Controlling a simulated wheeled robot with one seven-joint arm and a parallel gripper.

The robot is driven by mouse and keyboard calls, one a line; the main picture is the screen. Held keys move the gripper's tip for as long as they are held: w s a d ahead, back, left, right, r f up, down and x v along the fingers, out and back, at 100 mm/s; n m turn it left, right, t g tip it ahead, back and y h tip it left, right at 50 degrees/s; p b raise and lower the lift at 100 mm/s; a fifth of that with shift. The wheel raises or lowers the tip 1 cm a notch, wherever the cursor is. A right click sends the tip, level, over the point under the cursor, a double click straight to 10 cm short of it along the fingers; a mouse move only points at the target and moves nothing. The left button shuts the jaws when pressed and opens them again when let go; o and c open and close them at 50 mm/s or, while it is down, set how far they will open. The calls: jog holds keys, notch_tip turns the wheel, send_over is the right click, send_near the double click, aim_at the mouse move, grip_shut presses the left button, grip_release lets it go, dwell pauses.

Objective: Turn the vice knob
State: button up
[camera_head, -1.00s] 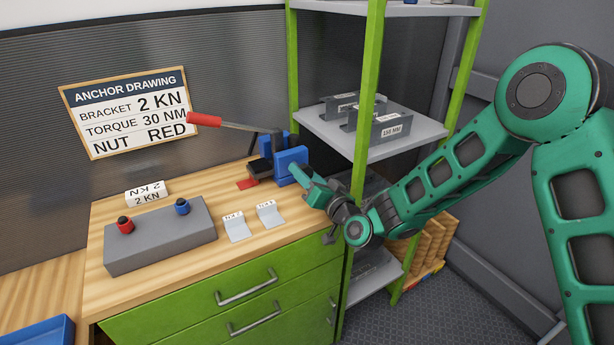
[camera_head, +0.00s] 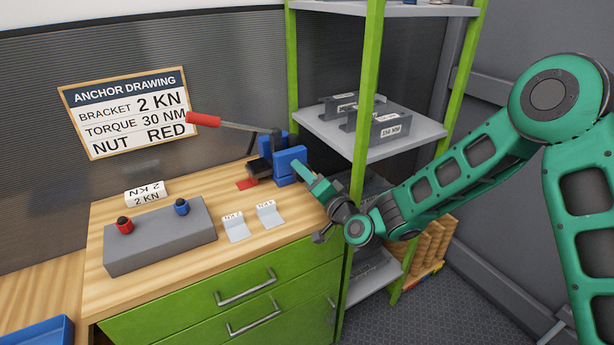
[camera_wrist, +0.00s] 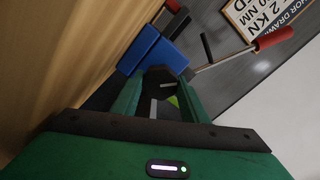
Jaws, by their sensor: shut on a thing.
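The blue vice (camera_head: 284,160) stands at the right end of the wooden bench, and its blue jaws also show in the wrist view (camera_wrist: 165,53). The dark vice knob (camera_wrist: 163,76) sits between the fingers in the wrist view. In the head view it is hidden behind my gripper (camera_head: 298,166). My gripper, also in the wrist view (camera_wrist: 159,84), is shut on the knob, with one green finger on each side of it. It reaches the vice from the right.
A red-handled lever (camera_head: 203,119) rises left above the vice. Grey shelves with green posts (camera_head: 366,100) stand close behind my forearm. Two small brackets (camera_head: 268,214) and a grey block with red and blue knobs (camera_head: 160,237) lie on the bench.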

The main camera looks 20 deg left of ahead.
jog(key=shift+d+f, duration=0.25)
jog(key=shift+f, duration=0.05)
jog(key=o, duration=1.1)
jog(key=shift+c, duration=0.2)
jog(key=shift+r, duration=0.1)
jog(key=shift+a, duration=0.1)
jog(key=v, duration=0.6)
jog(key=shift+s+d, duration=0.25)
jog(key=shift+d, duration=0.1)
jog(key=shift+s+d, duration=0.35)
jog(key=shift+d, duration=0.2)
jog(key=shift+s+d, duration=0.3)
jog(key=shift+s, duration=0.15)
jog(key=shift+s+d+r, duration=0.1)
jog(key=shift+s+d, duration=0.2)
jog(key=shift+d, duration=0.35)
